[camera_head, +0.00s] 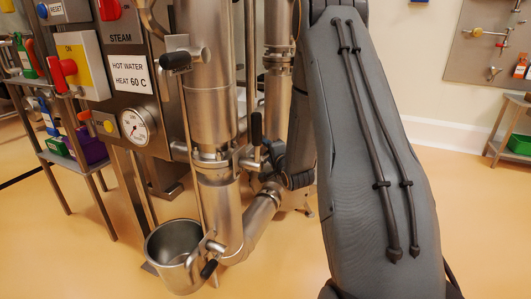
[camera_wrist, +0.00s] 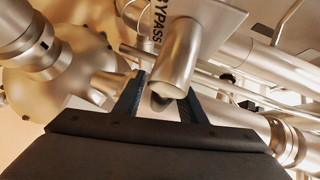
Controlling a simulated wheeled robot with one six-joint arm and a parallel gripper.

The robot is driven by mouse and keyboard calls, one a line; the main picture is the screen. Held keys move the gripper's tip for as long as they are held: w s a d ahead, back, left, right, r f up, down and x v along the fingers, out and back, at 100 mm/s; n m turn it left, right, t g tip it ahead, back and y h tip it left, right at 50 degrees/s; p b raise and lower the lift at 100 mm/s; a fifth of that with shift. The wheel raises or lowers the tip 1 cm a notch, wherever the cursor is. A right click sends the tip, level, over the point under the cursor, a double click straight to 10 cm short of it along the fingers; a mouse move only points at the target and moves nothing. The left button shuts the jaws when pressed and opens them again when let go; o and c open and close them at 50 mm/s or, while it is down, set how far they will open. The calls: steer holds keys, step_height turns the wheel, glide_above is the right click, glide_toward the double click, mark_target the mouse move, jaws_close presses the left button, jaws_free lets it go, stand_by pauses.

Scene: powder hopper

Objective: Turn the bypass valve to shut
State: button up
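In the head view my gripper (camera_head: 274,158) is beside the vertical steel pipe, just below a black-gripped lever (camera_head: 256,128) that points up. Whether this lever belongs to the bypass valve is unclear. My fingertips are partly hidden there.
Steel pipes (camera_head: 262,210) crowd around my gripper. A steel pot (camera_head: 172,250) stands below left, beside another black-gripped handle (camera_head: 209,268). The control panel (camera_head: 125,40) with a gauge is at left. The floor right of my arm is clear.

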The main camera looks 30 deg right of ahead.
steer(key=shift+w, duration=0.3)
jaws_close()
